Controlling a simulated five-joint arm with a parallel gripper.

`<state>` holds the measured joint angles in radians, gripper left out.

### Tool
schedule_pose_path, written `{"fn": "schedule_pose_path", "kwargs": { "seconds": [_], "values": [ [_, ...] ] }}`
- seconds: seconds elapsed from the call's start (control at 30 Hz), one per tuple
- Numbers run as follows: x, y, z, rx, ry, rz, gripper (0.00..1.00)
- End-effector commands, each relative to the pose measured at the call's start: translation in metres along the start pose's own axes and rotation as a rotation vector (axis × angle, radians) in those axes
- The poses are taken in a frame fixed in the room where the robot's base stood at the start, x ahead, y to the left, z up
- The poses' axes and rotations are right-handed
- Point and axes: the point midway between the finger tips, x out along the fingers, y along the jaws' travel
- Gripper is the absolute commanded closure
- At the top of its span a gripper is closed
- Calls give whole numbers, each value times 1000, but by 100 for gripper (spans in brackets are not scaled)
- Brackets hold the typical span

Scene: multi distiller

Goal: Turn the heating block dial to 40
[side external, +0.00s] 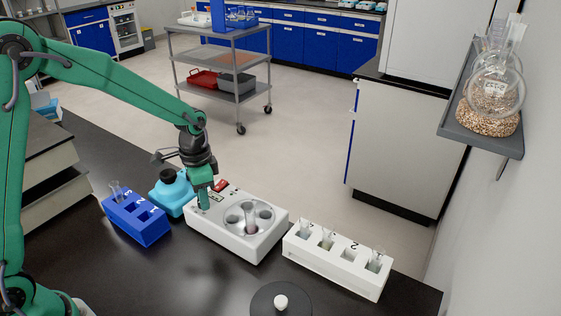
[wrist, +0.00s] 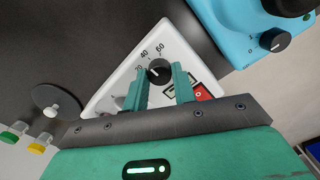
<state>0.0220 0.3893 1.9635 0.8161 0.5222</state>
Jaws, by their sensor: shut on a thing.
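The heating block (side external: 250,248) is a white box on the black bench, with a round metal top holding a tube. Its dial (wrist: 159,70) is a black knob with the marks 20, 40 and 60 around it. The dial's white pointer line is too small to read surely. My gripper (side external: 203,203) is down over the left end of the block and hides the dial in the side view. In the wrist view my gripper (wrist: 161,80) has a finger on each side of the dial, shut on it. A red switch (wrist: 202,94) sits close by the right finger.
A light-blue device (side external: 168,197) with its own dial (wrist: 273,42) stands just left of the block. A blue rack (side external: 137,228) is farther left. A white tube rack (side external: 330,270) stands on the right. A black disc with a white knob (side external: 281,302) lies in front.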

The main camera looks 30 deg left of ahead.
Motion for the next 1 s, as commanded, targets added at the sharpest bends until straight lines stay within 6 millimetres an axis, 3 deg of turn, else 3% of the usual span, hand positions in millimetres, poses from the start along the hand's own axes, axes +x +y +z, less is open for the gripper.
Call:
{"fn": "schedule_pose_path", "kwargs": {
  "seconds": [0.57,0.6,0.67,1.0],
  "values": [
    [0,-4,0,40,2,-1,96],
    [0,-4,0,40,2,-1,66],
    [0,-3,0,41,2,-1,54],
    [-1,-2,0,44,0,0,52]
  ]
}}
